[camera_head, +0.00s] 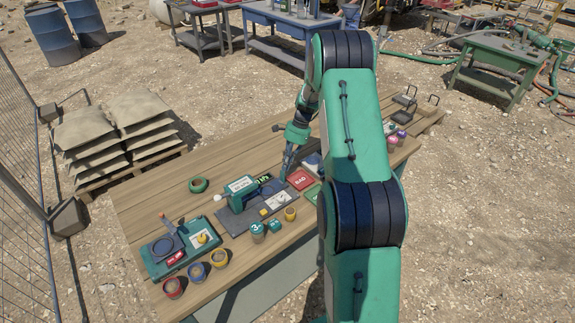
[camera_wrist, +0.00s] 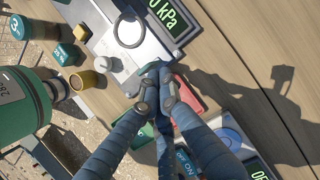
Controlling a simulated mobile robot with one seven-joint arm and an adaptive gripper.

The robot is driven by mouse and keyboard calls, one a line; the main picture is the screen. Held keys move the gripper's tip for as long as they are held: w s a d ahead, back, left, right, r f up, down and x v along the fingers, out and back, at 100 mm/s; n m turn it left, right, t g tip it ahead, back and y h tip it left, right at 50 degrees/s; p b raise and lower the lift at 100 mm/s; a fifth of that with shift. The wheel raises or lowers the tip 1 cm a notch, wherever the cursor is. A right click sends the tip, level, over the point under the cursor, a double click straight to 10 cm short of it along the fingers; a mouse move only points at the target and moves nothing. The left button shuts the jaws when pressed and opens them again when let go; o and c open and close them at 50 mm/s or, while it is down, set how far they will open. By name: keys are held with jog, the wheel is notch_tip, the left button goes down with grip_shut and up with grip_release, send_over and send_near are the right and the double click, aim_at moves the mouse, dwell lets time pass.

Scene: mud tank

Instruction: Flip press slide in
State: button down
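The press (camera_head: 240,190) stands mid-bench in the head view, with a green body, white label and dark grey base. A pale grey plate (camera_wrist: 148,52) with a dark ring (camera_wrist: 130,30) lies beside the kPa display (camera_wrist: 165,15); I cannot tell for sure which part is the slide. My gripper (camera_head: 284,178) points down at the press's right side. In the wrist view its fingertips (camera_wrist: 160,70) are together at the plate's near edge. Contact is unclear, and nothing shows clearly between them.
A red BAD tray (camera_head: 300,180) and a green tray (camera_wrist: 146,132) lie by the fingers. A teal cup marked 3 (camera_head: 257,233), a teal cube (camera_head: 274,226) and a yellow cup (camera_head: 290,214) stand along the front. A green device (camera_head: 180,248) sits left.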

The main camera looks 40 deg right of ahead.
aim_at(279, 182)
jog(key=a+p, duration=0.1)
jog(key=a, duration=0.7)
jog(key=shift+a+r+p, duration=0.1)
jog(key=shift+p, duration=0.3)
jog(key=shift+d, duration=0.9)
jog(key=shift+d+p, duration=0.5)
jog(key=shift+d, duration=0.7)
jog(key=v, duration=0.9)
jog(key=shift+r+p, duration=0.45)
